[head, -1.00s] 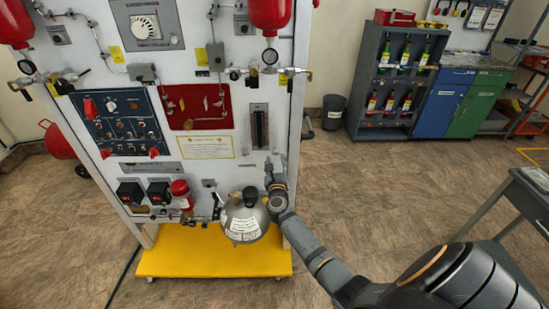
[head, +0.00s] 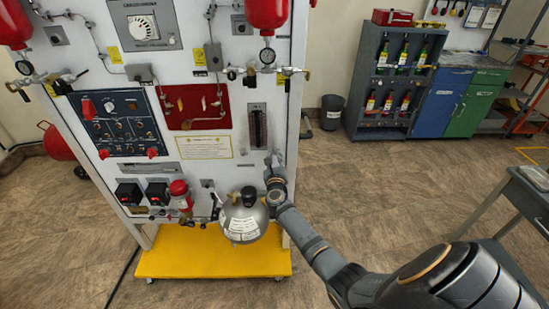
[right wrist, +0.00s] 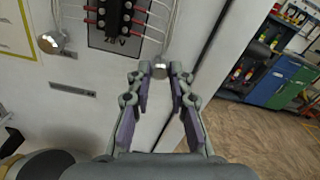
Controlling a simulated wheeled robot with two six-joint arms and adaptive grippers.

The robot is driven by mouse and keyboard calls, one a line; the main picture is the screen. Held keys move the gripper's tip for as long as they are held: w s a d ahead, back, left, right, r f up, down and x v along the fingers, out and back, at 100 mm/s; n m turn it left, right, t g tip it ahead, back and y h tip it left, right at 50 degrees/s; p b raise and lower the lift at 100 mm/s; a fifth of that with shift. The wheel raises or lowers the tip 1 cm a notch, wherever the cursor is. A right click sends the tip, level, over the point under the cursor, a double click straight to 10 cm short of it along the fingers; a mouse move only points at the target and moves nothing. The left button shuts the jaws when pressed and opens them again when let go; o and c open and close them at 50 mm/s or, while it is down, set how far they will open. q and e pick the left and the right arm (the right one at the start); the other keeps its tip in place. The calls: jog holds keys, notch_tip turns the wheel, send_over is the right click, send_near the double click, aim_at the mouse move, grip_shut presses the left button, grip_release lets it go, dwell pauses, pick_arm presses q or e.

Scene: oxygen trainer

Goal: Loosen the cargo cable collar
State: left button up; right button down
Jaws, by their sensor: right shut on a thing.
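In the right wrist view a small silver round fitting, which I take to be the cable collar (right wrist: 160,70), sits on the white panel near its right edge. My right gripper (right wrist: 161,77) has its two fingertips closed against its sides. In the head view my right gripper (head: 272,162) is at the panel's lower right, above and right of the grey sphere (head: 243,219). There the collar is hidden or too small to tell. My left gripper is not in view.
The white trainer panel (head: 206,170) stands on a yellow base (head: 213,256). A second silver knob (right wrist: 52,42) and a dark gauge with red-tipped lines (right wrist: 115,18) are near the gripper. A grey table (head: 520,200) is at the right; the floor between is clear.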

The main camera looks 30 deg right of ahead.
jog(key=n+p, duration=0.1)
jog(key=n, duration=0.1)
jog(key=shift+r+n, duration=0.1)
jog(key=shift+n, duration=0.3)
jog(key=n+p, duration=0.2)
jog(key=n, duration=0.1)
jog(key=shift+n, duration=0.3)
jog(key=n+p, duration=0.1)
jog(key=n, duration=0.2)
jog(key=shift+n+p, duration=0.3)
jog(key=n+p, duration=0.1)
jog(key=n, duration=0.2)
jog(key=shift+n, duration=0.3)
jog(key=n+p, duration=0.2)
jog(key=n, duration=0.3)
jog(key=shift+f+n+p, duration=0.2)
jog(key=shift+n+p, duration=0.7)
jog(key=shift+n, duration=1.9)
